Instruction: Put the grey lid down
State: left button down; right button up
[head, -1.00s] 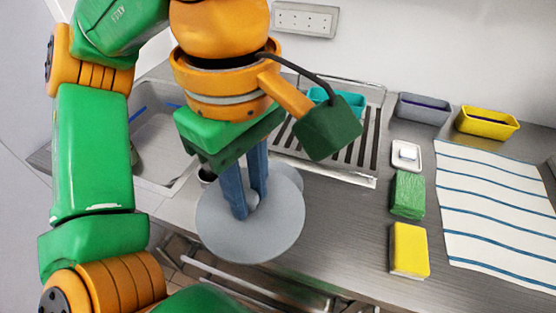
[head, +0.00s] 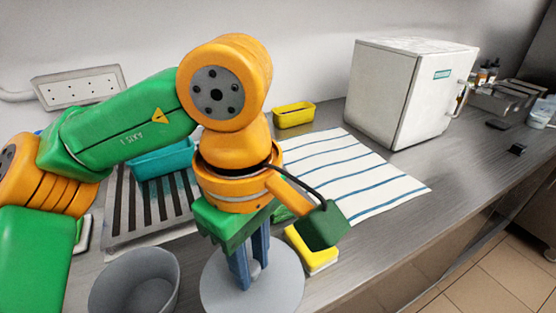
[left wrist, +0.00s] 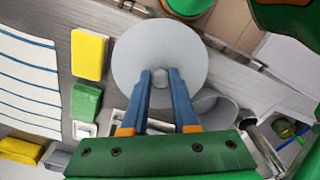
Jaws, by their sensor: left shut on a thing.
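The grey lid (head: 283,285) is a flat round disc with a small knob, also seen in the left wrist view (left wrist: 160,45). My left gripper (head: 252,270) points down, its blue fingers shut on the knob; the left wrist view shows the fingers (left wrist: 160,77) on either side of it. The lid is level near the counter's front edge, right of the open grey pot (head: 135,290) and apart from it in the head view. I cannot tell how high above the counter it is. My right gripper is not in view.
A yellow sponge (head: 312,250) lies close behind the lid, with a striped towel (head: 350,170) beyond. A teal tub (head: 160,160) stands on the drainer (head: 120,215). A white box-shaped appliance (head: 400,95) stands at the back. The counter right of the lid (head: 400,245) is clear.

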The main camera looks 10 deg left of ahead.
pick_arm(q)
jog(key=w+a, duration=0.1)
jog(key=w+f, duration=0.1)
jog(key=w, duration=0.1)
jog(key=shift+a+f+p, duration=0.1)
jog(key=shift+a+p, duration=0.25)
jog(key=shift+a, duration=0.05)
jog(key=w+f, duration=0.1)
jog(key=w+a+f, duration=0.1)
jog(key=f, duration=0.1)
jog(key=w+f, duration=0.1)
jog(key=f, duration=0.1)
jog(key=shift+w+a, duration=0.15)
jog(key=shift+a, duration=0.25)
jog(key=f, duration=0.1)
jog(key=f+p, duration=0.1)
jog(key=f, duration=0.1)
jog(key=shift+w+a+f, duration=0.15)
jog(key=shift+w+f, duration=0.15)
jog(key=shift+f, duration=0.4)
jog(key=c, duration=0.7)
grip_release()
